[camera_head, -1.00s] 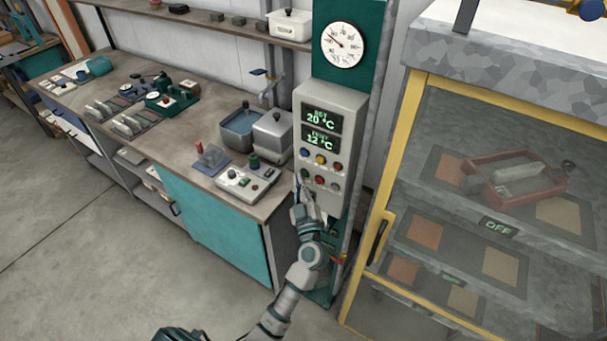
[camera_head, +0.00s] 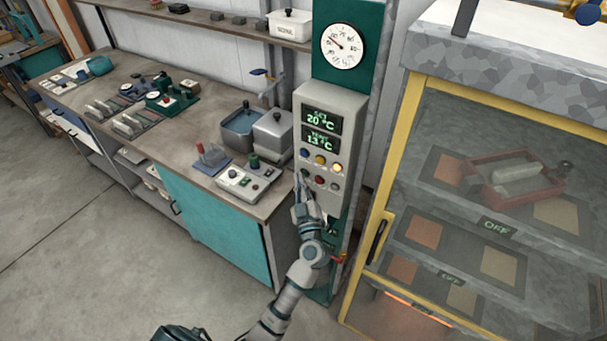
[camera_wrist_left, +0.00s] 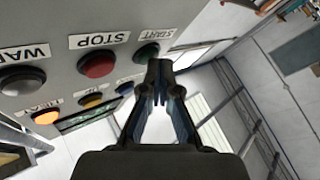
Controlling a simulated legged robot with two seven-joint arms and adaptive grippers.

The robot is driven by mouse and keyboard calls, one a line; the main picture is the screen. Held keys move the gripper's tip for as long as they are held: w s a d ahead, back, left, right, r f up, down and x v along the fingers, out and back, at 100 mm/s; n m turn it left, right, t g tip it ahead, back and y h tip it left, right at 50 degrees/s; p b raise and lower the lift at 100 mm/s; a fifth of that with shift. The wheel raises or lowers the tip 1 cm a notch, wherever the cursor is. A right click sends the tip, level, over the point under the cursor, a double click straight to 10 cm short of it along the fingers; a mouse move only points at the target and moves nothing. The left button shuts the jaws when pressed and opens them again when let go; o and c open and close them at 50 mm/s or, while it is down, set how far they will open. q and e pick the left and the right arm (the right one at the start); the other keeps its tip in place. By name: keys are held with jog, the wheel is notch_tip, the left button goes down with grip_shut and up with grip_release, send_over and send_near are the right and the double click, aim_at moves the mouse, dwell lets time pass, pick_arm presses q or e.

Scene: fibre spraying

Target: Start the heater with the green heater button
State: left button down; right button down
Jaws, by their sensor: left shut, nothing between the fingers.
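The control box (camera_head: 318,108) on the teal post has a display (camera_head: 321,120) reading 20 °C set and 13 °C below it. The green START button (camera_wrist_left: 147,53) shows beside the red STOP button (camera_wrist_left: 97,63) in the left wrist view, with labels upside down. It also shows in the lower button row in the head view (camera_head: 304,172). My left gripper (camera_wrist_left: 161,80) is shut and empty, its tips close to the green button; I cannot tell if they touch. An orange lamp (camera_wrist_left: 46,118) labelled HEAT looks lit. My right gripper is not in view.
A yellow-framed glazed cabinet (camera_head: 399,150) stands right of the post, with an orange glow (camera_head: 415,306) low inside and an OFF sign (camera_head: 496,227). A workbench (camera_head: 196,118) with tools and a metal basin (camera_head: 240,128) stands to the left.

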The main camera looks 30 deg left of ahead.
pick_arm(q)
jog(key=shift+s+p, duration=0.55)
jog(key=shift+s, duration=0.2)
jog(key=s+p, duration=0.3)
jog(key=s, duration=0.2)
jog(key=shift+a, duration=0.2)
dwell(0.6)
